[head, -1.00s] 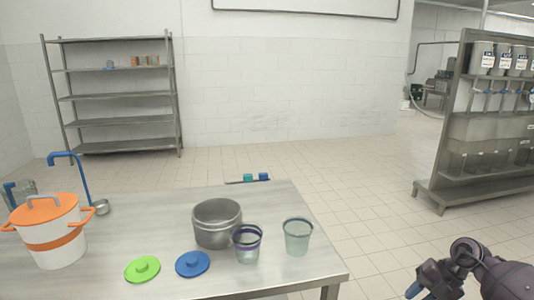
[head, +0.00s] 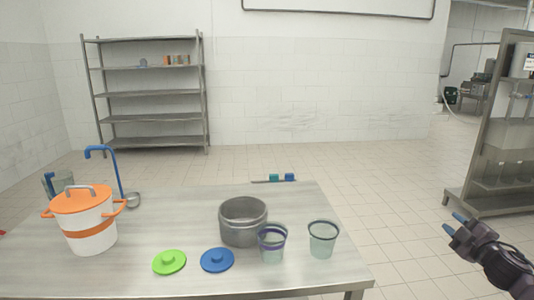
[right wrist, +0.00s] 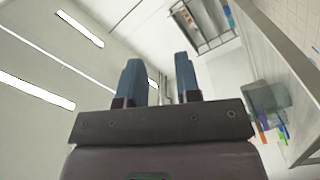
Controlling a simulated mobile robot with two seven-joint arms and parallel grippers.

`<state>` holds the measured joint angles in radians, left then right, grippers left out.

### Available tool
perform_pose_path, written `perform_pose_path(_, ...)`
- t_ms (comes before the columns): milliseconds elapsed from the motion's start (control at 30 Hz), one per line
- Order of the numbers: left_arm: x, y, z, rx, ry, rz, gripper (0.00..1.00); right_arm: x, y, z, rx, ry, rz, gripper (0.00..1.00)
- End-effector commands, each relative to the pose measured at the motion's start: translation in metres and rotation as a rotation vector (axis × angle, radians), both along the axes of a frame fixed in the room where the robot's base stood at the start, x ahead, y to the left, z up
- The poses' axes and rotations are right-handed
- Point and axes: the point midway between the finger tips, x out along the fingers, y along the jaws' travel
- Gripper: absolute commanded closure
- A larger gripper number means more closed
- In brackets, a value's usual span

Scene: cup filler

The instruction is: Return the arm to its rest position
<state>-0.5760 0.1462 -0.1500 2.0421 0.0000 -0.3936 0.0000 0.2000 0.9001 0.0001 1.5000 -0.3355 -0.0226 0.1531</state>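My right gripper (head: 455,222) is raised to the right of the table (head: 190,215), over the tiled floor and apart from everything. Its two blue fingers point up and to the left. In the right wrist view the fingers of the right gripper (right wrist: 160,82) stand apart with nothing between them, so it is open and empty. My left gripper is not in view.
On the table stand a white and orange pot (head: 90,235), a metal pot (head: 240,228) and two clear cups (head: 271,250) (head: 322,245). Green (head: 169,262) and blue (head: 217,260) lids lie in front. A dispenser rack (head: 500,140) stands at right.

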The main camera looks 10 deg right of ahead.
Motion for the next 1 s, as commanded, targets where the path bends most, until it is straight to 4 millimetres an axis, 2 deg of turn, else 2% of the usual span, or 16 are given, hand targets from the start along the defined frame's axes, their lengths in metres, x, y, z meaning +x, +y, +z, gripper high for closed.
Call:
perform_pose_path(100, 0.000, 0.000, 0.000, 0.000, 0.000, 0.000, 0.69, -0.002, -0.020, -0.011, 0.074, 0.062, -0.126, 0.69)
perform_pose_path(333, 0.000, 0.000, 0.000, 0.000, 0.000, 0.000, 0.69, -0.011, -0.045, -0.039, 0.194, 0.212, -0.305, 0.69)
perform_pose_path(400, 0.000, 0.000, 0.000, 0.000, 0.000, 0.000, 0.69, -0.022, -0.031, -0.064, 0.217, 0.243, -0.292, 0.69)
perform_pose_path(567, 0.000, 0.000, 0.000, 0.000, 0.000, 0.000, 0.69, -0.049, 0.003, -0.112, 0.271, 0.300, -0.262, 0.69)
perform_pose_path(667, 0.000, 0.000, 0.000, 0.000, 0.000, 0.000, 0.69, -0.072, 0.029, -0.146, 0.319, 0.342, -0.243, 0.69)
perform_pose_path(800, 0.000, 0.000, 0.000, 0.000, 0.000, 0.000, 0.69, -0.115, 0.076, -0.195, 0.408, 0.408, -0.219, 0.69)
perform_pose_path(1000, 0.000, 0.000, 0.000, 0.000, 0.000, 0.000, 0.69, -0.194, 0.153, -0.251, 0.573, 0.497, -0.200, 0.69)
